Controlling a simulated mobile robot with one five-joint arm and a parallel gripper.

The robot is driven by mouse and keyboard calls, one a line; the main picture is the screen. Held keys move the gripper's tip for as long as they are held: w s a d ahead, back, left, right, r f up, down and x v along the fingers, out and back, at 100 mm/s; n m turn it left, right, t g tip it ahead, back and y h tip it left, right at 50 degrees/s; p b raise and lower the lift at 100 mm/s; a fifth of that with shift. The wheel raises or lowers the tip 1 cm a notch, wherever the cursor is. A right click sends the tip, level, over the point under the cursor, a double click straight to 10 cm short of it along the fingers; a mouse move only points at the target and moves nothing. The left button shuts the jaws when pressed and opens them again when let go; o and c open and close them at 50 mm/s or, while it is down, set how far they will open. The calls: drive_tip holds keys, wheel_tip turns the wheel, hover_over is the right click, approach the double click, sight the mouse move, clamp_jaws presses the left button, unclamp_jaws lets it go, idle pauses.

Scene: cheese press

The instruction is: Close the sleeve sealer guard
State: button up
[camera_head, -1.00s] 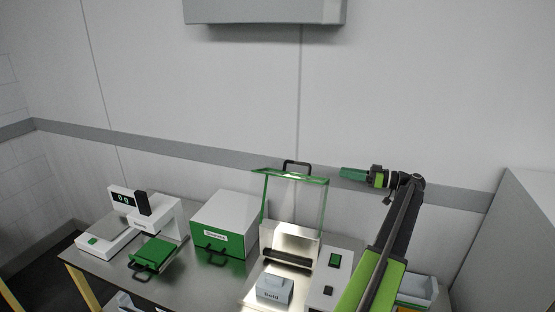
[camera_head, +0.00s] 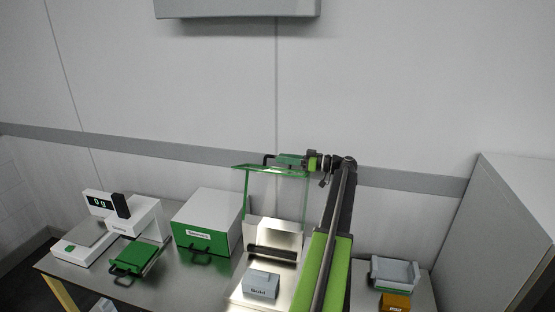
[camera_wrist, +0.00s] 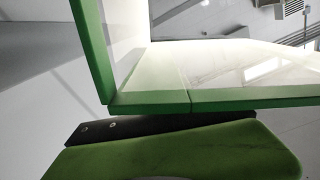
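The sleeve sealer guard (camera_head: 258,196), a clear panel with green edges, stands raised over the steel sealer bed. Its dark handle (camera_head: 267,158) shows at the top edge, partly covered by my gripper. My gripper (camera_head: 288,160) is at the guard's top edge and overlaps the handle; whether it touches it, I cannot tell. In the wrist view, the guard's green edge (camera_wrist: 190,100) and clear panel are very close, with a green part of my gripper along the bottom. The finger gap is not clear. A dark sealing bar (camera_head: 272,253) and a grey block (camera_head: 261,283) labelled "Bold" are at the sealer.
A grey tray (camera_head: 393,273) and an orange block (camera_head: 396,302) lie right. A large grey cabinet (camera_head: 490,240) stands far right. My arm covers the sealer's right side.

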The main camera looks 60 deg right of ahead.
drive_tip(key=shift+x, duration=1.25)
clamp_jaws()
idle(0.4)
